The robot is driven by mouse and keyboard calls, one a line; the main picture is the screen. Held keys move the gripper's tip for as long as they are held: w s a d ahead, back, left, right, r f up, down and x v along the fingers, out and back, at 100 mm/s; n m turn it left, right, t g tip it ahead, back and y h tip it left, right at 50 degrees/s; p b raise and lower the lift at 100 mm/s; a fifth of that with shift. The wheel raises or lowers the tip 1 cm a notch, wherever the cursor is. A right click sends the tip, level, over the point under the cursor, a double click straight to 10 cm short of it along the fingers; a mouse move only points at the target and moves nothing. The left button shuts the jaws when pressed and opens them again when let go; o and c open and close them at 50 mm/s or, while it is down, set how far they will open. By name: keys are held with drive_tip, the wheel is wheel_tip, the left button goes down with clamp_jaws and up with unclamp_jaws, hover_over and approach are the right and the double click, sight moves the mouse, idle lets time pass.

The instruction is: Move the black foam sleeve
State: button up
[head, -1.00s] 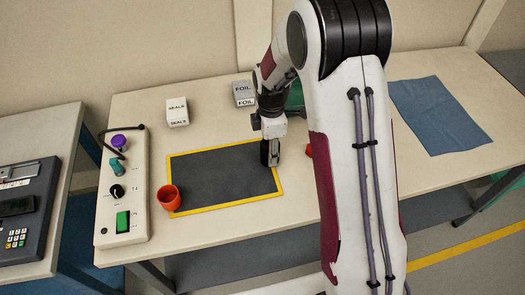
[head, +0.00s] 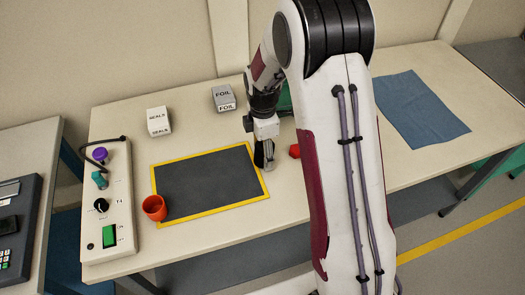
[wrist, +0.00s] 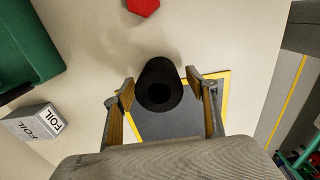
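The black foam sleeve (wrist: 158,85) shows in the wrist view as a dark cylinder with its round open end facing the camera. It lies between the two fingers of my gripper (wrist: 161,90), with a narrow gap apparently left on each side. My gripper is open around it. In the head view my gripper (head: 264,157) points down at the right edge of the yellow-bordered dark mat (head: 207,181). There the sleeve cannot be told clearly from the dark fingers.
A red piece (head: 294,151) lies just right of my gripper. An orange cup (head: 154,208) stands at the mat's lower left corner. SEALS (head: 158,121) and FOIL (head: 224,98) boxes stand behind. A control box (head: 107,210) is left; a blue cloth (head: 421,108) lies right.

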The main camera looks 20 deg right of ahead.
drive_tip(key=shift+r, duration=0.15)
drive_tip(key=shift+r, duration=5.85)
